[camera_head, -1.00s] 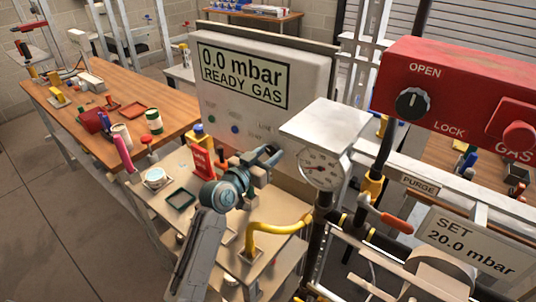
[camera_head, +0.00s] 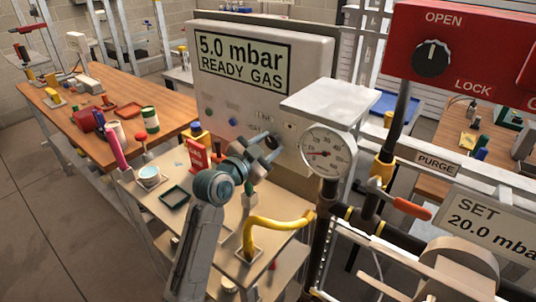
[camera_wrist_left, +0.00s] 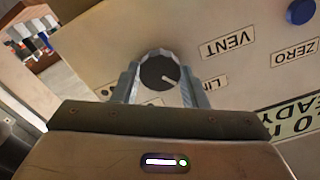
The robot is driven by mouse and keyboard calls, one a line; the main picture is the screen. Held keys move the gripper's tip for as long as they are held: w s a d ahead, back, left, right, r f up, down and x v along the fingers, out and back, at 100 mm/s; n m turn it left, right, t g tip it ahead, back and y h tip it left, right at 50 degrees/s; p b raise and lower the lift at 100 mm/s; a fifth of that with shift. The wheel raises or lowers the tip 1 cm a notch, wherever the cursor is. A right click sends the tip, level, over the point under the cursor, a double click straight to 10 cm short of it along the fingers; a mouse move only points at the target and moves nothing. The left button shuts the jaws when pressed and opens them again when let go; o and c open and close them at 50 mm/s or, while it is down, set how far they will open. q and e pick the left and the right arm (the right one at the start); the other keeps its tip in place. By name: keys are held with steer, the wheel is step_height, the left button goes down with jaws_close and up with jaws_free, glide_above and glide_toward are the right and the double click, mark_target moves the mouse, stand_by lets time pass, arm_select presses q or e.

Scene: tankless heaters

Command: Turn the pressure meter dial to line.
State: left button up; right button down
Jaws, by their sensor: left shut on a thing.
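The pressure meter (camera_head: 262,90) is a pale box whose screen (camera_head: 240,65) reads 5.0 mbar, READY GAS. Its dial (camera_wrist_left: 158,72) is a dark round knob with a white mark, seen in the left wrist view between my fingers. The mark points right and slightly down, roughly towards the LINE label (camera_wrist_left: 213,84), which a finger partly covers. The VENT label (camera_wrist_left: 228,44) is above it, upside down in this view. My left gripper (camera_head: 268,149) is shut on the dial at the meter's lower front. My right gripper is not in view.
A round gauge (camera_head: 328,151) on a pipe stands close right of my left gripper. A red box (camera_head: 463,60) with an OPEN/LOCK knob is at upper right. Small items stand on the bench (camera_head: 215,240).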

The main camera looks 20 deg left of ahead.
arm_select(q)
steer(key=shift+f+m, duration=0.2)
steer(key=shift+m, duration=0.1)
steer(key=shift+r+m+b, duration=0.1)
steer(key=shift+m+b, duration=0.6)
steer(key=shift+b, duration=0.05)
steer(key=o, duration=0.8)
steer(key=shift+c, duration=0.2)
steer(key=shift+o, duration=1.1)
